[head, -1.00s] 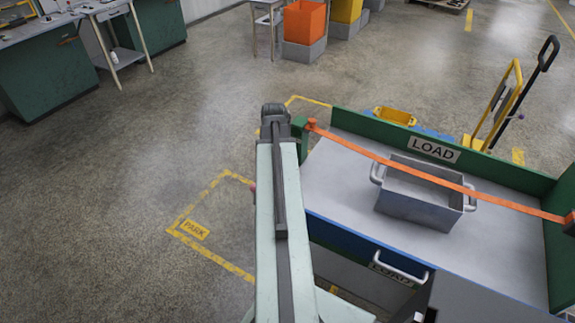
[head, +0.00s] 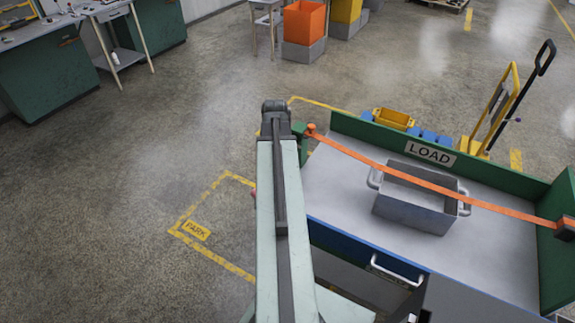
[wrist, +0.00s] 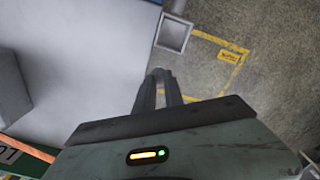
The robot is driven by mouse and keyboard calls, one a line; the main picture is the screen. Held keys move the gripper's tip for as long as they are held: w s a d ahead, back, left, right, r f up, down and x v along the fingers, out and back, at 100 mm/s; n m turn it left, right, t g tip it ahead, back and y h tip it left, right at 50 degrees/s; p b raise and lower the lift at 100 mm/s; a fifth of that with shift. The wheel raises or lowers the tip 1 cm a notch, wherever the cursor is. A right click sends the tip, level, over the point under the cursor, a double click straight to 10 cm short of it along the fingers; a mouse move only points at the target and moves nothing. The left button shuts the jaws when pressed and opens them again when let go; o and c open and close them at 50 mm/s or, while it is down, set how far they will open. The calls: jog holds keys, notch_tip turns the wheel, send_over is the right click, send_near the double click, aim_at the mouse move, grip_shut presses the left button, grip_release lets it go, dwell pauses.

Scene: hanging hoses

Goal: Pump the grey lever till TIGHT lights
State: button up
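An orange strap (head: 440,187) runs over a grey crate (head: 418,200) on the cart's deck. Its right end meets a small dark block (head: 565,229) at the picture edge; I cannot tell whether this carries the grey lever. No lever or TIGHT light can be made out. In the wrist view the strap (wrist: 22,142) shows at lower left. My gripper (wrist: 160,74) has its two grey fingers close together, pointing towards the deck edge; I see nothing clearly held.
The green-walled cart deck (head: 335,165) bears a LOAD sign (head: 429,153). A handle (head: 396,270) sits on its near side. A yellow trolley (head: 497,110) stands behind. Open floor with a yellow PARK marking (head: 197,230) lies left. A grey square fitting (wrist: 174,31) shows in the wrist view.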

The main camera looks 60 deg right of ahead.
jog(key=r+p, duration=0.1)
jog(key=d+r+p, duration=0.2)
jog(key=r+p, duration=0.1)
jog(key=shift+f, duration=0.15)
dwell(0.4)
